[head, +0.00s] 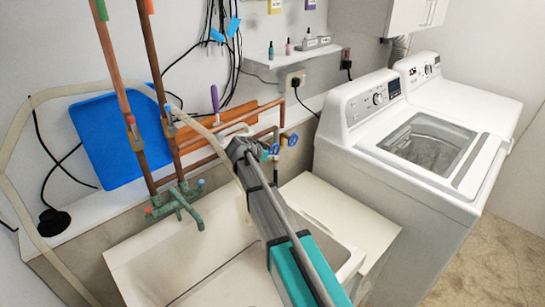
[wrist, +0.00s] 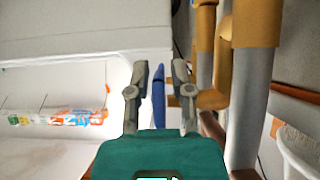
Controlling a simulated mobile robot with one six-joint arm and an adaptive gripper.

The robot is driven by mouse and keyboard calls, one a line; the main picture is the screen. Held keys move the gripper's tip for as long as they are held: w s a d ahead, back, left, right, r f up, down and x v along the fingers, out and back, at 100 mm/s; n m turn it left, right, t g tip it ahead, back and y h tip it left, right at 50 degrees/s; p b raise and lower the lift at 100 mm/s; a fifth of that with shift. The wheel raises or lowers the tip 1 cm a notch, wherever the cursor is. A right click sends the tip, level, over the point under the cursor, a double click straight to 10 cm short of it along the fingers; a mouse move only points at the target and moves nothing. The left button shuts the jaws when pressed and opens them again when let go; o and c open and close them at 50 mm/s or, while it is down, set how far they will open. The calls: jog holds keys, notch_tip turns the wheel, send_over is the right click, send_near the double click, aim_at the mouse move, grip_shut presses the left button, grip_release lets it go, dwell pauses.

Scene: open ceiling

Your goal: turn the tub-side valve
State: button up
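In the wrist view, the two grey fingers of my gripper (wrist: 160,68) stand apart, with a narrow blue valve handle (wrist: 158,97) between them, seen edge-on. A gap shows on each side of the handle near the tips; contact is not clear. A brass fitting (wrist: 212,98) and pipes are just right of the fingers. In the head view, my arm reaches over the tub (head: 135,272) to the pipes at the wall. Blue-handled valves show there, one at the arm's end (head: 274,150) and one further right (head: 290,139). Which one is between my fingers is hard to tell.
A green faucet (head: 178,203) stands at the tub's back left below tall copper pipes (head: 112,60). A white washer (head: 375,165) stands to the right. A blue panel (head: 110,140) leans against the wall. A small shelf (head: 290,58) hangs above the valves.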

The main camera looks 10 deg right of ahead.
jog(key=shift+o, duration=0.7)
jog(key=shift+r+y+p, duration=0.2)
jog(key=shift+y+p, duration=0.2)
jog(key=shift+p, duration=0.45)
